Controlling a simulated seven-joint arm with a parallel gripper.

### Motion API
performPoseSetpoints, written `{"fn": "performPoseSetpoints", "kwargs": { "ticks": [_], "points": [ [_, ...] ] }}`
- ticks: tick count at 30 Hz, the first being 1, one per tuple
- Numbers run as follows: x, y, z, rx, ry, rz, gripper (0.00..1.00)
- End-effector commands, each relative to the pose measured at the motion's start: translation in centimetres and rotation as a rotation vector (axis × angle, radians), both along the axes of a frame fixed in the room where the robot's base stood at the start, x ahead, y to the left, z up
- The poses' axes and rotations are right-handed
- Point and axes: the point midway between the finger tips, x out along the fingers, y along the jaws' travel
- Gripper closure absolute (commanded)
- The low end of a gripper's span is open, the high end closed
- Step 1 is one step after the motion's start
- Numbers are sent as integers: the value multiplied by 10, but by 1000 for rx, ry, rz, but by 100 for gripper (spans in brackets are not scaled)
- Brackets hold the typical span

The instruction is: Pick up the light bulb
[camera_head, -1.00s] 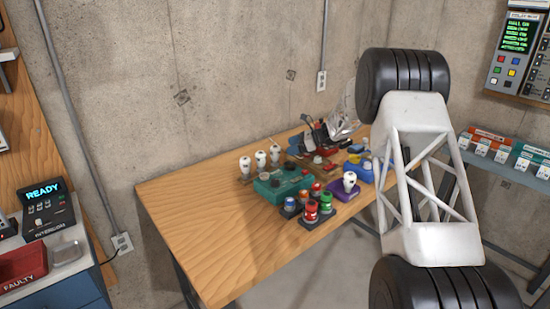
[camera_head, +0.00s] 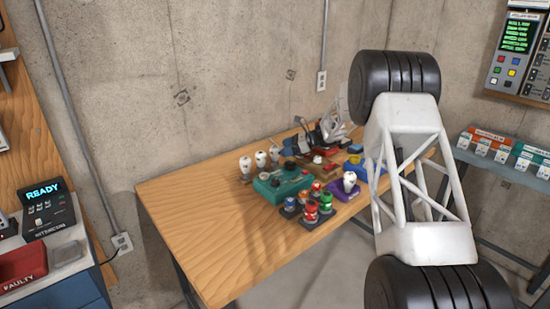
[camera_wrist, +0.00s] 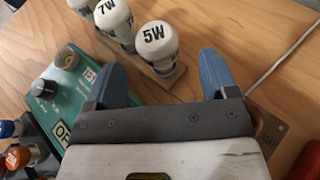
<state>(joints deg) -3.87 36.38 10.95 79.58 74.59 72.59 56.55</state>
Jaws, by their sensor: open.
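Three white light bulbs stand in a row on a wooden holder at the back of the workbench; in the head view they are the left bulb (camera_head: 245,166), the middle bulb (camera_head: 261,159) and the right bulb (camera_head: 275,153). In the wrist view the bulb marked 5W (camera_wrist: 155,45) is nearest, with the bulb marked 7W (camera_wrist: 115,20) beyond it and a third cut by the top edge. My gripper (camera_wrist: 163,62) is open and empty; its two blue fingers lie either side of the 5W bulb's near end in the picture. I cannot tell the height gap.
A teal box with knobs (camera_head: 268,186) stands beside the bulb holder. Red, green and blue jars (camera_head: 311,211) sit in front. Another white bulb (camera_head: 349,181) stands on a purple box (camera_head: 343,192). The left part of the wooden bench (camera_head: 195,220) is clear.

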Motion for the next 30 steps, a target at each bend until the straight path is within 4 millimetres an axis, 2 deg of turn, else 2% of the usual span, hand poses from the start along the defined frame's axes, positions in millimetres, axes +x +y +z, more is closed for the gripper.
{"fn": "performPoseSetpoints", "kwargs": {
  "ticks": [5, 18, 30],
  "points": [
    [-1, 6, -3, 0, 0, 1, 21],
    [-1, 45, -21, 0, 0, 0, 21],
    [-1, 47, -22, 0, 0, 0, 21]
  ]
}}
